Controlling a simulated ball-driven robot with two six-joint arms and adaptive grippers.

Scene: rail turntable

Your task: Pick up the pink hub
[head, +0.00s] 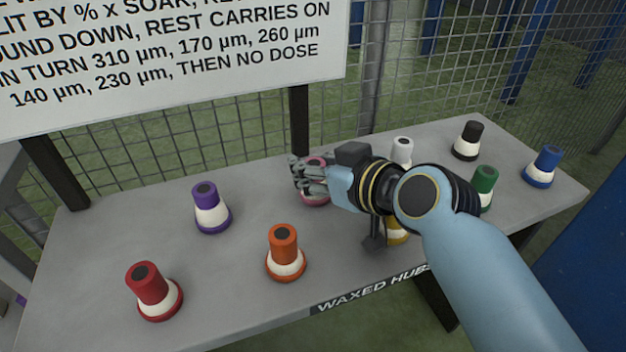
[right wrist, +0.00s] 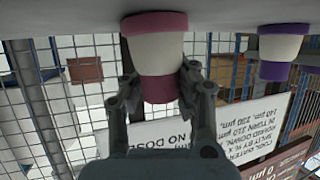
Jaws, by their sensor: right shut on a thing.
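The pink hub (head: 316,201) has a pink foot, a white middle band and a darker pink top. It is upright at the middle of the grey table, partly hidden behind my right gripper (head: 303,174). The right wrist view is upside down and shows the pink hub (right wrist: 158,52) between the two fingers of the right gripper (right wrist: 160,86). The fingers are shut on its darker top part. The foot is at the tabletop; I cannot tell whether there is a gap below it. My left gripper is not in view.
The table (head: 235,262) also bears a purple hub (head: 211,210), orange hub (head: 284,253) and red hub (head: 153,292) to the left. White, yellow (head: 397,237), black, green and blue hubs stand right, some partly behind my arm. A sign (head: 170,60) and mesh fence stand behind.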

